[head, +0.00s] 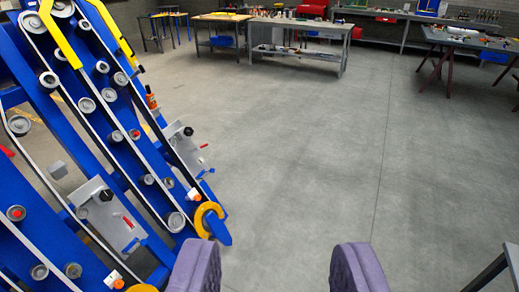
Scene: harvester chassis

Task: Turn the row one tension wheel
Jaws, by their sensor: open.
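The harvester chassis (25,175) fills the left side, with slanting blue beams that carry rollers, pale belts and yellow guides. Several grey wheels sit along the beams, such as an upper wheel (87,105) and a lower wheel (176,221). A wheel with a red centre (16,213) shows at the far left. Which of them is the row one tension wheel, I cannot tell. My gripper (277,270) is at the bottom edge, with its two purple pads wide apart and nothing between them.
Grey plates with black knobs (107,195) stick out between the rows. The grey floor (330,150) is clear in the middle. Workbenches (300,57) stand at the back, and a table (468,40) stands at the right.

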